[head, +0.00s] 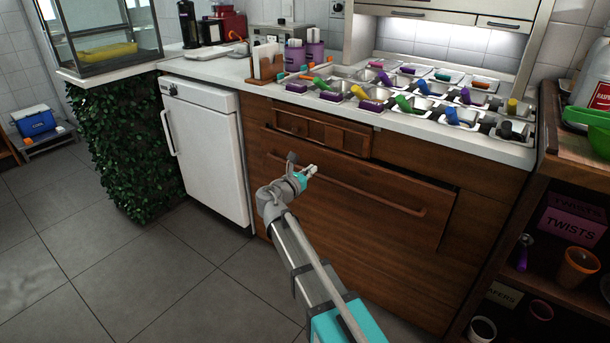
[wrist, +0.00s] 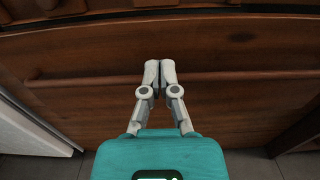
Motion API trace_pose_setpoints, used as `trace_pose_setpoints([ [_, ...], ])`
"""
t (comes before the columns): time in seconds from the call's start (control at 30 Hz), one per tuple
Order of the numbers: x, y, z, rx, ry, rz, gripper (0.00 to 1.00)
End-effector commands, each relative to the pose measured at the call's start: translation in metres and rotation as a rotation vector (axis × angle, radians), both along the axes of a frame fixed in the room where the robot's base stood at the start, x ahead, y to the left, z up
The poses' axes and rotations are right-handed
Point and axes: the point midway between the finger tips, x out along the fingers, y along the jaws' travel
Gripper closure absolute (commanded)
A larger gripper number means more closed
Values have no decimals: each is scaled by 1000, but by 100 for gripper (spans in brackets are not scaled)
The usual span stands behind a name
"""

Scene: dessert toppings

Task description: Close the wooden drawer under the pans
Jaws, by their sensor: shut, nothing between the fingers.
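The wooden drawer (head: 360,240) under the pans is a wide brown front with a long wooden bar handle (head: 385,198). Its front stands out from the cabinet, with a dark gap along its right edge. My gripper (head: 313,170) is shut and empty in front of the drawer's upper left part, near the bar handle. In the wrist view, the fingertips (wrist: 160,64) point at the drawer front (wrist: 230,105), and the bar handle (wrist: 75,80) runs level just behind the fingers. I cannot tell whether they touch it.
A smaller wooden drawer front (head: 340,139) sits above, below the white counter (head: 400,122) with several topping pans. A white fridge (head: 205,140) stands to the left, and a wooden shelf unit (head: 535,200) to the right.

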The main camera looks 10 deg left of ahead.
Motion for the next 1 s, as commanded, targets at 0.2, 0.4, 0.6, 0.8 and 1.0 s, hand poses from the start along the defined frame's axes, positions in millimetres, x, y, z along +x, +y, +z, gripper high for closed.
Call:
trace_pose_setpoints([
  [0.2,33,-16,0,0,0,-2,100],
  [0.4,59,-29,0,0,0,-1,100],
  [0.6,76,-38,0,0,0,1,100],
  [0.8,82,-41,0,0,0,3,100],
  [1.0,82,-42,0,0,0,2,100],
])
